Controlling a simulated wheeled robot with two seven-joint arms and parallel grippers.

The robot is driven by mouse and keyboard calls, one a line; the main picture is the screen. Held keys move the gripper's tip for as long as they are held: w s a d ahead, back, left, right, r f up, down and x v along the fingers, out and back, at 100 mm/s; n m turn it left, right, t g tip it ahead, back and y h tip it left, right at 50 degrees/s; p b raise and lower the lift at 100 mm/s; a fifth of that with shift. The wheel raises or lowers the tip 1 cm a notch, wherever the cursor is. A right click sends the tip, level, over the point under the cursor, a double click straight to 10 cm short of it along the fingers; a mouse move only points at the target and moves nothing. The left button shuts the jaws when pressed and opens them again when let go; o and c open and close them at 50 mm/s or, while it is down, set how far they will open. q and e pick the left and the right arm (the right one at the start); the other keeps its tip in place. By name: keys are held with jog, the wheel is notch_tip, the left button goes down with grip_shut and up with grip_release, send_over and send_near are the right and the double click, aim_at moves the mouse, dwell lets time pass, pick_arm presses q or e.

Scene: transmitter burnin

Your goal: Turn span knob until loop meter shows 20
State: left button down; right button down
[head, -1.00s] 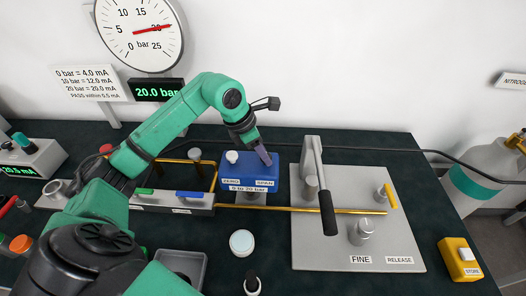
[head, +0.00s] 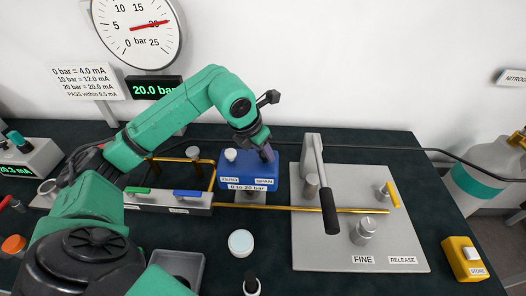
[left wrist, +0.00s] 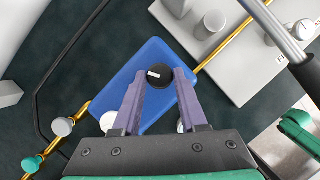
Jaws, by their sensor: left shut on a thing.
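The blue transmitter (head: 235,170) stands mid-table with ZERO and SPAN labels and a "0 to 20 bar" label. My left gripper (head: 268,155) reaches down over its SPAN side. In the left wrist view the black span knob (left wrist: 158,75), with a white pointer mark, sits between the purple fingertips (left wrist: 160,82), which are shut on it. The head view hides the knob behind the fingers. The loop meter (head: 18,171) at the far left shows green digits that look like 20.3 mA; its edge is cut off. My right gripper is not in view.
The dial gauge (head: 138,30) points near 20 bar and the display (head: 154,88) reads 20.0 bar. A sign (head: 90,82) gives 20 bar = 20.0 mA. A grey pump plate (head: 330,245) with a black-handled lever stands close right of the transmitter.

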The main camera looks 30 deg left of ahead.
pick_arm(q)
jog(key=shift+r+n, duration=0.1)
jog(key=shift+n, duration=0.5)
jog(key=shift+y, duration=0.3)
jog(key=shift+c, duration=2.2)
grip_release()
jog(key=b+v, duration=0.1)
jog(key=v, duration=1.3)
jog(key=shift+s+r, duration=0.15)
jog(key=shift+s, duration=0.15)
